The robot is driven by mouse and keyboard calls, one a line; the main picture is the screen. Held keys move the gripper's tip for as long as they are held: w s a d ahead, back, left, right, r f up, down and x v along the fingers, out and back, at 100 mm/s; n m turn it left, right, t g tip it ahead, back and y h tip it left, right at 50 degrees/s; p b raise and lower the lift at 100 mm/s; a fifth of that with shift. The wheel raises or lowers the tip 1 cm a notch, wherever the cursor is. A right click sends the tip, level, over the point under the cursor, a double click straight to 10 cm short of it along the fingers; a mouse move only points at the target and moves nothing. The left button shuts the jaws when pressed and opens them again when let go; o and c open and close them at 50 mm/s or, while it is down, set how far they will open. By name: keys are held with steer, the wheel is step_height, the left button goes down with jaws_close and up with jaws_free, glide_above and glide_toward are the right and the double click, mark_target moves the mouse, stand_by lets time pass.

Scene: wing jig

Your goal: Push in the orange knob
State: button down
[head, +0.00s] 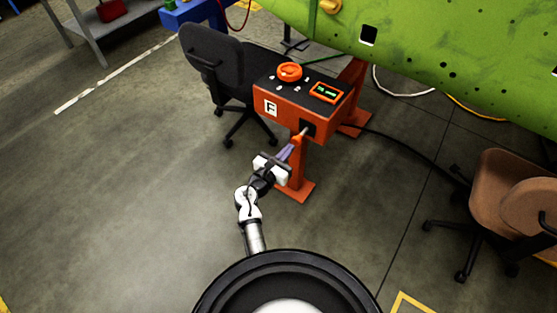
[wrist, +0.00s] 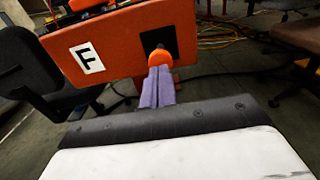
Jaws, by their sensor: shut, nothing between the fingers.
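The orange knob (wrist: 159,56) sticks out from a black square plate on the end of an orange box (wrist: 110,45) marked F. It shows just beyond my fingertips in the wrist view. In the head view, the knob (head: 298,139) is small and blends with the orange leg behind it. My gripper (wrist: 158,70) has two purple fingers that lie side by side, shut and empty, pointing at the knob. The fingertips overlap the knob's lower part in the picture; I cannot tell whether they touch it. The gripper (head: 290,148) is low in front of the box in the head view.
A round orange handwheel (head: 289,71) and a small display (head: 327,92) sit on the box top. A black chair (head: 217,65) stands behind left, a brown chair (head: 505,185) at right. The green wing (head: 430,55) hangs behind. Floor at left is clear.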

mark_target(295, 142)
steer(key=shift+w+d, duration=0.3)
steer(key=shift+w, duration=0.2)
steer(key=x, duration=0.3)
steer(key=shift+w+d, duration=0.2)
steer(key=shift+w, duration=0.15)
steer(key=shift+r, duration=0.25)
